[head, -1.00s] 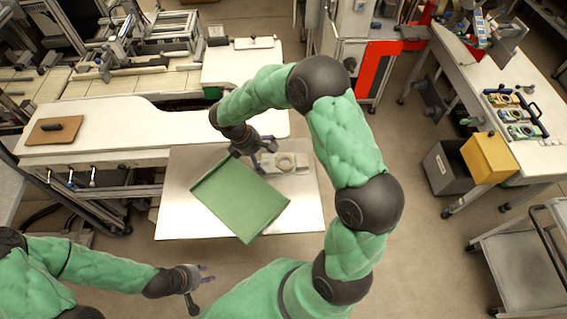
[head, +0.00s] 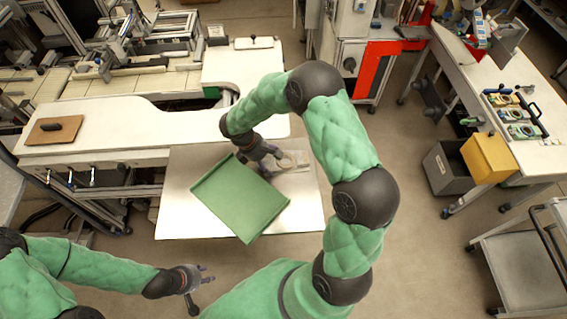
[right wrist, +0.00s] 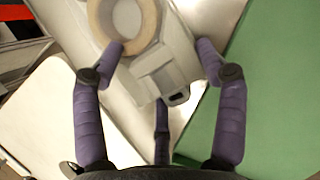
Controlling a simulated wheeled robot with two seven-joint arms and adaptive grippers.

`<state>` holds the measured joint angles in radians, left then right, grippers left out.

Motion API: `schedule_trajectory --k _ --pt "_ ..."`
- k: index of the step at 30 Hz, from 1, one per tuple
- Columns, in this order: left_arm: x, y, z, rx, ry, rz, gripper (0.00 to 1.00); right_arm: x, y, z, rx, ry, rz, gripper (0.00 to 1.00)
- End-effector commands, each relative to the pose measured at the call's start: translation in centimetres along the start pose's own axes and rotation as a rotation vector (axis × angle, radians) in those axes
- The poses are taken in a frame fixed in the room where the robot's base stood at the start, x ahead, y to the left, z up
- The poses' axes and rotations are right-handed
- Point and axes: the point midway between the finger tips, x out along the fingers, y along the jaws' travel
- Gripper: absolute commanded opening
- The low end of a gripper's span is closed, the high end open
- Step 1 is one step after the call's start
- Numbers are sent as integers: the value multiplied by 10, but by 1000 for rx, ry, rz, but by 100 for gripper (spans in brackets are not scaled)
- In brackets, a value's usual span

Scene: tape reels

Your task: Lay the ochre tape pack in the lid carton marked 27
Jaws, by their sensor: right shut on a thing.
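The tape pack (head: 302,158) is a pale grey block with a tan ring of tape on it, at the back right of the small white table. In the right wrist view the tape pack (right wrist: 156,68) lies between my right fingers. My right gripper (head: 274,157) is shut on it; in the right wrist view the gripper's fingertips (right wrist: 160,48) flank the block. A green open tray (head: 240,200) lies turned on the table, just left of the pack; no number is readable on it. My left gripper (head: 203,274) is empty at the lower left, its fingers apart.
The small white table (head: 300,215) has bare room right of the green tray. A longer white bench (head: 110,125) with a brown board (head: 54,130) stands behind and left. A yellow box (head: 489,158) and a grey bin (head: 447,170) stand at the far right.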

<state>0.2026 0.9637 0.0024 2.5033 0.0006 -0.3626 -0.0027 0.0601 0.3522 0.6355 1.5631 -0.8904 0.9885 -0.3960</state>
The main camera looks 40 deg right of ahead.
Motion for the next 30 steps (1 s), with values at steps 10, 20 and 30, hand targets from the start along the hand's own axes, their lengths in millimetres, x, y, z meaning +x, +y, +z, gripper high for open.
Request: schedule_trajectory --k 10,20,30 --pt "0 0 0 0 0 0 36 -1 0 0 -1 0 -1 33" --pt "-1 0 0 0 0 0 36 -30 2 12 2 2 2 33" --pt "-6 2 0 0 0 0 36 -98 -56 23 -5 1 2 33"
